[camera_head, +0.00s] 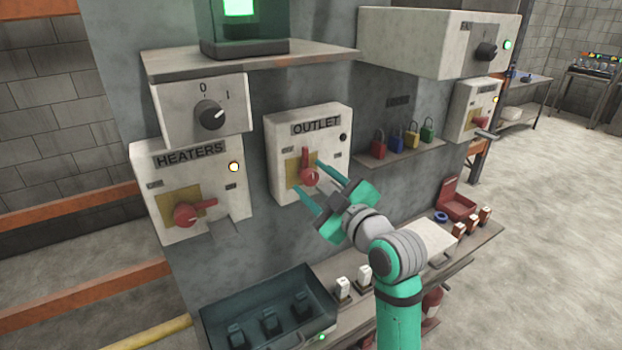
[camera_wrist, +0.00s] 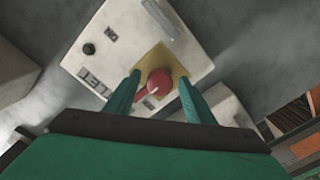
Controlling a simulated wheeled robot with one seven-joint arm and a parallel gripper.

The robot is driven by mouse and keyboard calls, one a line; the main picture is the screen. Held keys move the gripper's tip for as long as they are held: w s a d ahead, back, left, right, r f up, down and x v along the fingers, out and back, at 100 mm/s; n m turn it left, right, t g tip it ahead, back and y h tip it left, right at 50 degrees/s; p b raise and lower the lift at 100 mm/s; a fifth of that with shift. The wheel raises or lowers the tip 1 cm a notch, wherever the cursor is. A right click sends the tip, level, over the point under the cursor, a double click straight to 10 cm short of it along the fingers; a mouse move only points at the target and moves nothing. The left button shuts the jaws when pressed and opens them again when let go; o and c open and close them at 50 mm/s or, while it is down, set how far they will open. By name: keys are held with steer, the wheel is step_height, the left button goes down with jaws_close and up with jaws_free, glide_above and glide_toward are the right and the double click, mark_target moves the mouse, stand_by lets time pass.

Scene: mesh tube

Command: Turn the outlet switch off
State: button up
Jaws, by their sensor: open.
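The outlet box (camera_head: 336,116) is a worn white panel on the grey cabinet, labelled OUTLET. Its red rotary switch (camera_head: 309,177) sits on a yellow plate, with the handle pointing up toward the label. The small lamp (camera_head: 343,137) on the box looks dark. My gripper (camera_head: 311,179) is open, with its two teal fingers reaching to the box on either side of the red switch. In the wrist view, the red switch (camera_wrist: 158,82) lies between the fingertips of my gripper (camera_wrist: 159,78). I cannot tell whether either finger touches it.
The heaters box (camera_head: 160,175) is to the left, with its red handle pointing right and a lit lamp. A shelf with coloured padlocks (camera_head: 395,143) is to the right. Below are a dark open bin (camera_head: 265,310) and a ledge with small items.

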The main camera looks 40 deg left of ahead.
steer(key=v, duration=0.9)
steer(key=shift+s+d, duration=0.1)
steer(key=shift+d, duration=0.05)
steer(key=s+d+f+m+t+h, duration=0.1)
steer(key=d+f+m+t+h, duration=0.35)
steer(key=f, duration=0.55)
steer(key=s+d+f+m+t+h, duration=0.2)
steer(key=d+f+m+h, duration=0.1)
steer(key=d+f+m, duration=0.45)
steer(key=s+d+f+m+t+h, duration=0.1)
steer(key=d+f+m+t+h, duration=0.25)
steer(key=f+m, duration=0.55)
steer(key=s+d+f+m+h, duration=0.1)
steer(key=s+d+f+h, duration=0.1)
steer(key=s+d+f, duration=0.4)
steer(key=s+d+f+h, duration=0.2)
steer(key=s+f, duration=0.3)
steer(key=s, duration=0.3)
steer(key=s+d+g+h, duration=0.1)
steer(key=s+d, duration=0.3)
steer(key=s, duration=1.1)
steer(key=shift+s+r+n+h, duration=0.25)
steer(key=shift+s+n+h, duration=0.05)
steer(key=shift+s, duration=0.05)
